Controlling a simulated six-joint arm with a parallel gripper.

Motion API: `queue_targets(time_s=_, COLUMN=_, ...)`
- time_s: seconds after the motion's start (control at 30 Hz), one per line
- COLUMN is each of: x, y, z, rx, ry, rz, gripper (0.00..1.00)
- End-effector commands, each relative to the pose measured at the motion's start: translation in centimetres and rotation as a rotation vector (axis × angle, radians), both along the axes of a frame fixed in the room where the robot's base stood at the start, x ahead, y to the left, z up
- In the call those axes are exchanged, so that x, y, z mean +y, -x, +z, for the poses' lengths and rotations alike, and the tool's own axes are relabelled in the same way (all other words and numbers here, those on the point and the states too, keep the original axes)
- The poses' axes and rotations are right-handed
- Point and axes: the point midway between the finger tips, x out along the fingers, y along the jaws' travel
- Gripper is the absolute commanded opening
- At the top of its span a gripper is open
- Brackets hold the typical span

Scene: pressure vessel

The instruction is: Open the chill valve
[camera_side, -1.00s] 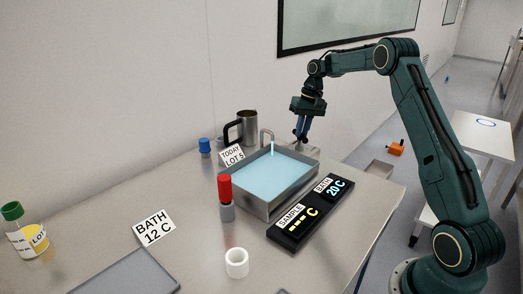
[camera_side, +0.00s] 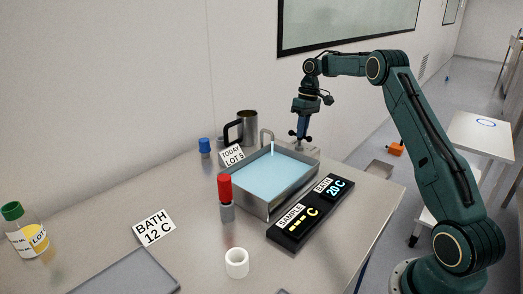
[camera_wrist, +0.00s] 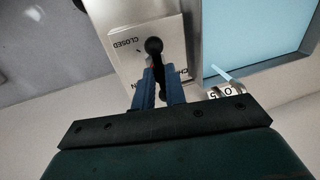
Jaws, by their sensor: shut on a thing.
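The chill valve has a black handle with a round knob (camera_wrist: 153,46) on a pale plate (camera_wrist: 128,62) in the wrist view. The plate is marked "CLOSED", and part of another word shows beside my fingers. My gripper (camera_wrist: 158,85) is shut on the black handle, with one blue finger on each side of its stem. In the side view my gripper (camera_side: 302,134) points down at the far right corner of the bath, and dark handle ends stick out on both sides of it. The lower part of the handle is partly hidden by my fingers.
The water bath (camera_side: 270,180) is just left of my gripper, with a curved spout (camera_side: 266,136) at its back. The black display (camera_side: 311,213) reads bath 20 C.

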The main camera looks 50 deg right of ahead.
Motion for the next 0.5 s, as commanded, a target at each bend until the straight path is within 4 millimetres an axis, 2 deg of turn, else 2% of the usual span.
queue_targets(time_s=0.2, x=-0.02, y=0.04, z=0.01, rx=0.001, ry=0.0, rz=0.002, gripper=0.0)
queue_targets(time_s=0.23, x=-0.02, y=0.04, z=0.02, rx=0.001, ry=0.0, rz=0.002, gripper=0.15)
queue_targets(time_s=0.33, x=-0.02, y=0.04, z=0.01, rx=0.001, ry=0.0, rz=0.002, gripper=0.34)
queue_targets(time_s=0.5, x=-0.01, y=0.02, z=0.01, rx=0.0, ry=0.0, rz=0.001, gripper=0.34)
